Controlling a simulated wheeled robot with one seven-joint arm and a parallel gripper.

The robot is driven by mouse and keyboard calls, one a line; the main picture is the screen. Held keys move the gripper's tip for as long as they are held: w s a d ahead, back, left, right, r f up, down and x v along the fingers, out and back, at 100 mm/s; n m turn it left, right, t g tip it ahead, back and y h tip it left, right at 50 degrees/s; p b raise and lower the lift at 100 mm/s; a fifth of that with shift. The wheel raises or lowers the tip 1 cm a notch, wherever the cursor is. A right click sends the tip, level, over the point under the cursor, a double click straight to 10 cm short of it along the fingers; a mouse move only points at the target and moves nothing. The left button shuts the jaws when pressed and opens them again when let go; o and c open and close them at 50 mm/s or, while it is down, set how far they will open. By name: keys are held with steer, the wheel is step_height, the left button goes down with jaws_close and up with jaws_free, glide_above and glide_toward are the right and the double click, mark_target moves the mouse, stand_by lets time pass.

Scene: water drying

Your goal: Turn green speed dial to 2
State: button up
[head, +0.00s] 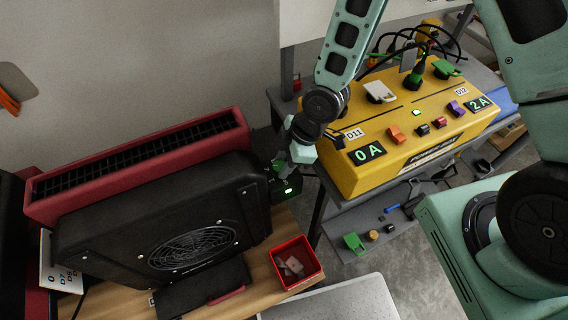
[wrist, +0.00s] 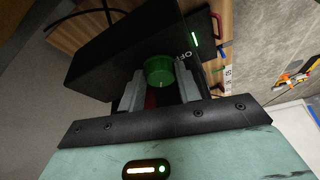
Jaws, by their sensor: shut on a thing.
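The green speed dial (wrist: 159,71) is a round knob on a black control box (wrist: 112,56), near the middle of the wrist view. My gripper (wrist: 160,82) is shut on the dial, with one grey finger on each side of it. An "OFF" mark shows just right of the dial, and a green light glows beyond it. No number 2 is readable, so I cannot tell the dial's setting. In the head view, my gripper (head: 285,168) is at the right end of the black blower (head: 150,225). The dial is mostly hidden there, but the green-lit box end (head: 288,188) shows.
A yellow power box (head: 345,172) stands on a grey cart to the right, its displays reading "0A" and "2A". A red bin (head: 297,262) sits on the wooden table below my gripper. A red vented unit (head: 110,185) stands behind the blower.

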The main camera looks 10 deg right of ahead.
steer(key=o, duration=1)
steer(key=shift+c, duration=0.2)
steer(key=p+v, duration=0.3)
steer(key=v, duration=1.4)
steer(key=shift+d+r+p, duration=0.15)
steer(key=shift+r+p, duration=0.05)
steer(key=shift+p, duration=0.1)
steer(key=shift+s, duration=0.1)
steer(key=s+a+r+m+h, duration=0.2)
steer(key=s+r+m+h, duration=0.1)
steer(key=s+r+m, duration=0.6)
steer(key=s+r, duration=0.3)
steer(key=s, duration=0.2)
steer(key=shift+s+a+h, duration=0.2)
steer(key=shift+a+h, duration=0.1)
steer(key=shift+h, duration=0.1)
